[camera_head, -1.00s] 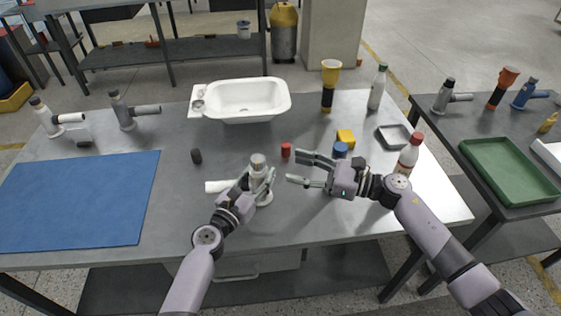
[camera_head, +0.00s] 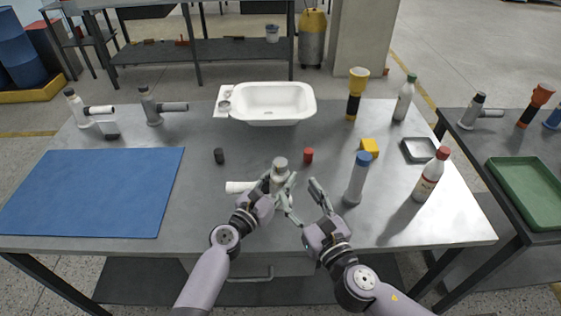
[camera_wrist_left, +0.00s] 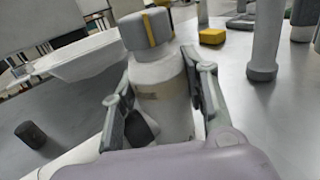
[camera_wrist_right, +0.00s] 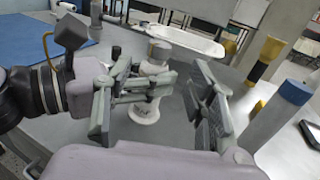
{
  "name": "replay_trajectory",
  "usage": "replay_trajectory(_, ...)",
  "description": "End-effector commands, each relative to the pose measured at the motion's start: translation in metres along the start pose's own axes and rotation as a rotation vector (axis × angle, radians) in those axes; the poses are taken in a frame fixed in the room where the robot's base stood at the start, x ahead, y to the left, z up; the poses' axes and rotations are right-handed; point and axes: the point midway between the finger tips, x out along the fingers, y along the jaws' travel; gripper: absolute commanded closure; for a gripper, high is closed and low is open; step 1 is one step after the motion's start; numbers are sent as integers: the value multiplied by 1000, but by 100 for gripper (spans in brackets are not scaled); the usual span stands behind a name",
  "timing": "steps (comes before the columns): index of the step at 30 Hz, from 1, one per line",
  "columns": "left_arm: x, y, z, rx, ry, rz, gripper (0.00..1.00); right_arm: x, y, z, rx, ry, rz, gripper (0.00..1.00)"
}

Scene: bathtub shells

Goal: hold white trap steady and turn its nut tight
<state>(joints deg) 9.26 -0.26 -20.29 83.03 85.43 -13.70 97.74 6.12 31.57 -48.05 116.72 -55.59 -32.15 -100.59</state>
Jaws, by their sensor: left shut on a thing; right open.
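The white trap (camera_head: 279,181) stands upright near the front middle of the grey table, its white side pipe (camera_head: 240,187) pointing left. Its grey nut (camera_head: 280,164) sits on top and shows a yellow stripe in the left wrist view (camera_wrist_left: 147,30). My left gripper (camera_wrist_left: 158,85) is shut around the trap's white body, below the nut. My right gripper (camera_head: 303,202) is open and empty, just right of the trap. In the right wrist view the trap (camera_wrist_right: 146,108) shows between its spread fingers, farther off, partly hidden by the left gripper's fingers.
A blue-capped grey cylinder (camera_head: 356,180) stands right of my right gripper, with a red-capped bottle (camera_head: 431,175) beyond. A red cap (camera_head: 308,156) and dark cap (camera_head: 219,156) lie behind the trap. A white basin (camera_head: 268,101) is at the back, a blue mat (camera_head: 90,192) left.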

Motion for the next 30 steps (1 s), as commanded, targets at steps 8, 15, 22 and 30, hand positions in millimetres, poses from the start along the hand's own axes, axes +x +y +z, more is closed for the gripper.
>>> replay_trajectory(8, 0, 0, 0, 0, 0, 0, 92, 38, -1, 1, 0, -2, -8, 49)
replay_trajectory(15, 0, 0, 0, 0, 0, 0, 92, 86, -1, 1, 0, 0, -7, 49)
replay_trajectory(22, 0, 0, 0, 0, 0, 0, 92, 113, -1, 0, 1, 1, -7, 49)
replay_trajectory(30, 0, 0, 0, 0, 0, 0, 92, 119, -1, 0, 0, 1, -6, 49)
